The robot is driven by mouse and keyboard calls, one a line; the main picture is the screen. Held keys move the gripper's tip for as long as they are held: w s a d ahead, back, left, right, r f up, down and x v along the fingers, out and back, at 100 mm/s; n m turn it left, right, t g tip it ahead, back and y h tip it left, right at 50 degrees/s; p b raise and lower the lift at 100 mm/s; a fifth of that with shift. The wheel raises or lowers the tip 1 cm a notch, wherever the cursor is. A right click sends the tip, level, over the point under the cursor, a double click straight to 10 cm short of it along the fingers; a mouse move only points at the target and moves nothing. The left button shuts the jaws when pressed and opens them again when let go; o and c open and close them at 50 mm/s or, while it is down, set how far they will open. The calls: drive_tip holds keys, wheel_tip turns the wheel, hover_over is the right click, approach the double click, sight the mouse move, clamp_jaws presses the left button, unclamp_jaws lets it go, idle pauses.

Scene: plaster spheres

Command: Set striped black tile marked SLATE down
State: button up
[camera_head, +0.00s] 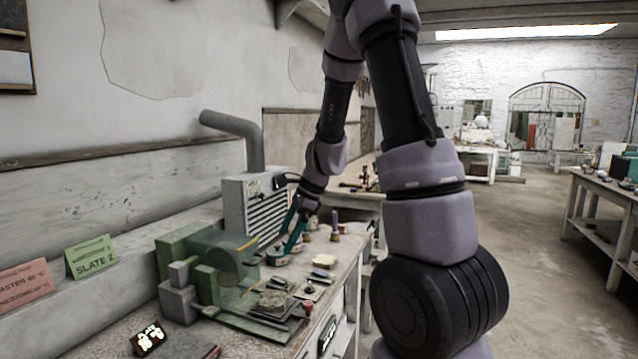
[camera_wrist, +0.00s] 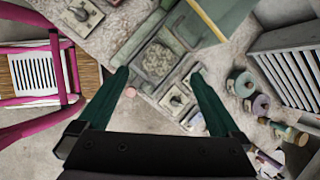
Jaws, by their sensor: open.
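A small black tile (camera_head: 148,338) with white markings stands tilted on the bench at the bottom of the head view. Its lettering is too small to read for certain, and I cannot tell whether it is the SLATE tile. My gripper (camera_head: 284,248) is over the bench beside the grey slatted box, well apart from that black tile. Its green fingers are spread in the wrist view (camera_wrist: 158,74), with nothing held between them. Beyond the fingertips lies a grey tray with a speckled slab (camera_wrist: 158,60). I cannot make out a striped black tile in the wrist view.
The bench holds a green machine (camera_head: 215,262), a grey slatted box (camera_head: 250,208) with a bent pipe and several small pieces. A green SLATE 2 card (camera_head: 92,257) leans at the wall. A pink-framed item (camera_wrist: 52,75) is left in the wrist view. The floor (camera_head: 540,270) at right is clear.

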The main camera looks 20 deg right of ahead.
drive_tip(key=s+d+r+n+t+h, duration=0.2)
drive_tip(key=s+r+n+t, duration=0.2)
drive_tip(key=s+r+n, duration=1.1)
drive_tip(key=s+r, duration=0.5)
drive_tip(key=r, duration=0.2)
drive_tip(key=shift+s+d+r+t+h, duration=0.2)
drive_tip(key=shift+s+t+h, duration=0.1)
drive_tip(key=shift+s+t, duration=0.1)
